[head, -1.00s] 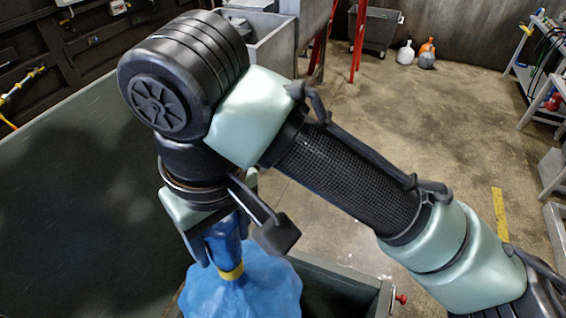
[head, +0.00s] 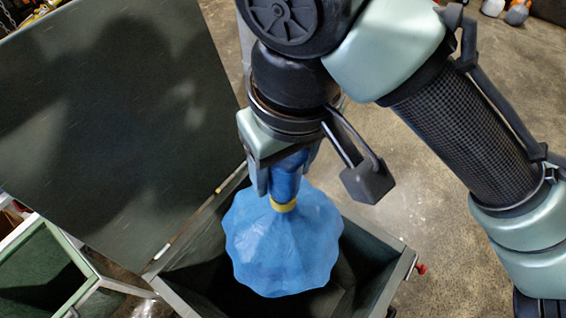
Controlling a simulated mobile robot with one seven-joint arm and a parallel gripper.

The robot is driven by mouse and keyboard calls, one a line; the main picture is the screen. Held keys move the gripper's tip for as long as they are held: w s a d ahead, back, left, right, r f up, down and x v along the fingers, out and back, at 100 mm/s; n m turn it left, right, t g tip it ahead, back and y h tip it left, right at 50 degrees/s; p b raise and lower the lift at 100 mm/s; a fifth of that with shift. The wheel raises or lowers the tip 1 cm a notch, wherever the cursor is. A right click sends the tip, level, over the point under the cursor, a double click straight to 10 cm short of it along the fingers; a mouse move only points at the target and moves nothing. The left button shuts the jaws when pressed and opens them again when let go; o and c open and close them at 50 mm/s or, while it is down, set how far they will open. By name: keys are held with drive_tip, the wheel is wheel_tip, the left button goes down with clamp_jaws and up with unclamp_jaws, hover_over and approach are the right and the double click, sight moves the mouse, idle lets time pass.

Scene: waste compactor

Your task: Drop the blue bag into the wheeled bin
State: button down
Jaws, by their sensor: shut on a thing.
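The blue bag (head: 283,246) hangs upright from my gripper (head: 287,178) in the head view. A yellow band circles its neck, and the darker blue gathered top sits between the fingers. My gripper is shut on this top and points down. The bag appears over the open mouth of a dark grey-green bin (head: 378,240), with dark interior showing on both sides of it. I cannot tell how far the bag's lower part is below the rim. The bin's wheels are not visible.
A large dark green panel (head: 110,120), seemingly the bin's raised lid, stands behind and to the left. Another open green container (head: 40,265) is at the lower left. A red knob (head: 421,268) sits at the bin's right side. Bare concrete floor (head: 425,175) lies to the right.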

drive_tip(key=shift+f+b, duration=0.6)
drive_tip(key=shift+f, duration=0.35)
drive_tip(key=shift+c, duration=0.4)
unclamp_jaws()
drive_tip(key=r, duration=0.4)
drive_tip(key=s+r, duration=0.1)
drive_tip(key=r, duration=0.3)
drive_tip(key=r+b, duration=0.1)
drive_tip(key=r, duration=0.4)
drive_tip(key=shift+s+d, duration=0.2)
drive_tip(key=shift+d, duration=0.2)
